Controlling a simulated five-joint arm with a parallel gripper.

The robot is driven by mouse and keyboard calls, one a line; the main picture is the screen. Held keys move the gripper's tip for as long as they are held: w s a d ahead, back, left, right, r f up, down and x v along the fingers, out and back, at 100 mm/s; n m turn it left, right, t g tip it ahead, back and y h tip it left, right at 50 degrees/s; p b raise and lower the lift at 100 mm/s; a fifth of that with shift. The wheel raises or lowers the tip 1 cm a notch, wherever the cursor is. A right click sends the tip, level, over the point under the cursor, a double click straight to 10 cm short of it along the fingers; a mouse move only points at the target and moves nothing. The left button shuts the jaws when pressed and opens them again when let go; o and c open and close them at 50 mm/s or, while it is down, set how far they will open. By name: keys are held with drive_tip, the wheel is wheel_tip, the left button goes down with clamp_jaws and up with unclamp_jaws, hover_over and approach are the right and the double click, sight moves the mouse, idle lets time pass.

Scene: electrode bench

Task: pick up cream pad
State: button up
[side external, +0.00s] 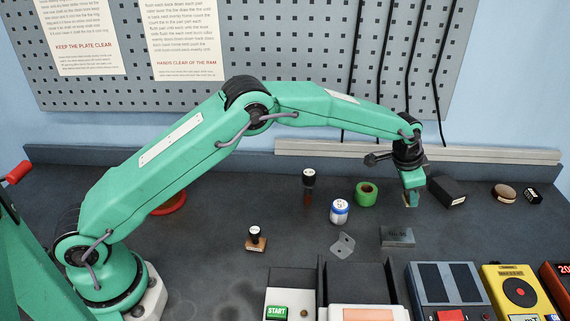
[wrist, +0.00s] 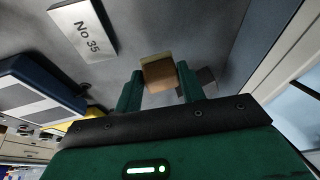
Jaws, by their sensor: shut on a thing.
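My gripper (side external: 411,198) is at the right part of the bench, pointing down. It is shut on a small block-like cream pad (wrist: 158,72). In the wrist view the pad sits between the two green fingers (wrist: 159,85), with a pale cream edge and a tan-brown face. In the side view only a small tan bit of it (side external: 407,204) shows by the fingertips; the fingers hide the rest. I cannot tell whether it touches the bench.
A black box (side external: 447,191) is close right of my gripper. A green tape roll (side external: 367,193) and white jar (side external: 339,212) stand left. A metal block (side external: 397,237), marked No 35 in the wrist view (wrist: 83,32), is in front. Instruments (side external: 447,290) line the front edge.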

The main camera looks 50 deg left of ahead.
drive_tip(key=s+d+r, duration=0.3)
drive_tip(key=s+d, duration=0.1)
drive_tip(key=s+d+r, duration=0.2)
drive_tip(key=s, duration=0.1)
drive_tip(key=shift+s+d+r, duration=0.1)
drive_tip(key=shift+d+r, duration=0.05)
drive_tip(key=shift+r, duration=0.2)
drive_tip(key=shift+c, duration=0.6)
drive_tip(key=shift+s, duration=0.1)
